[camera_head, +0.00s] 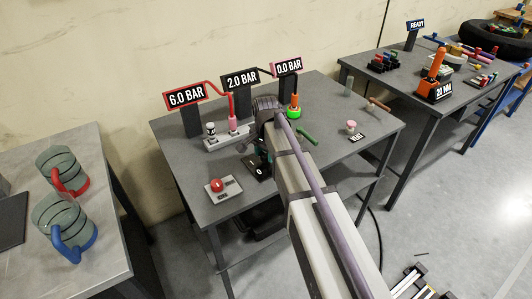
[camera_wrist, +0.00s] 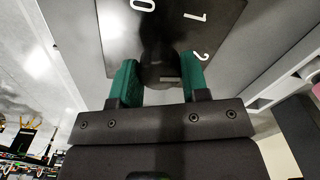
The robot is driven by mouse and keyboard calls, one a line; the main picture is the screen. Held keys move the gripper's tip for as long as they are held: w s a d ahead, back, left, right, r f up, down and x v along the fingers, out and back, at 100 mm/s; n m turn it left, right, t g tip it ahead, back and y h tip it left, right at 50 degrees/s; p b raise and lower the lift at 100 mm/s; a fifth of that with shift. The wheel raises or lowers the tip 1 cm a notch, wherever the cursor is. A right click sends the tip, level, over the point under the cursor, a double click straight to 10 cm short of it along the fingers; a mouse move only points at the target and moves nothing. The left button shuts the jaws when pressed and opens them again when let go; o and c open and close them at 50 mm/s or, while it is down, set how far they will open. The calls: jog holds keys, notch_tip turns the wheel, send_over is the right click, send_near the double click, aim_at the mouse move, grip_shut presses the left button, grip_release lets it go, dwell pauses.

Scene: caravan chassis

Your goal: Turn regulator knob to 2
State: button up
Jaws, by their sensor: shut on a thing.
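The regulator knob (camera_wrist: 160,66) is black and sits on a dark dial plate (camera_wrist: 112,30) with white 0, 1 and 2 in the wrist view. My gripper (camera_wrist: 159,78) has its two green fingers shut on the knob, one on each side. A small light mark shows on the knob's near face; I cannot tell which number the knob points to. In the head view the dial plate (camera_head: 252,168) lies on the grey table, its 0 showing; my arm hides the knob and most of the gripper.
Signs reading 6.0 BAR (camera_head: 185,96), 2.0 BAR (camera_head: 240,79) and 0.0 BAR (camera_head: 288,67) stand at the back. A red button box (camera_head: 222,189) is left of the dial. A green-ringed fitting (camera_head: 293,112), a green handle (camera_head: 307,136) and a pink-topped VENT knob (camera_head: 351,127) are to the right.

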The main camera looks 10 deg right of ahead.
aim_at(266, 153)
jog(key=shift+m, duration=1.1)
jog(key=o, duration=0.9)
notch_tip(266, 153, up, 11)
jog(key=p, duration=1.1)
jog(key=shift+f, duration=0.15)
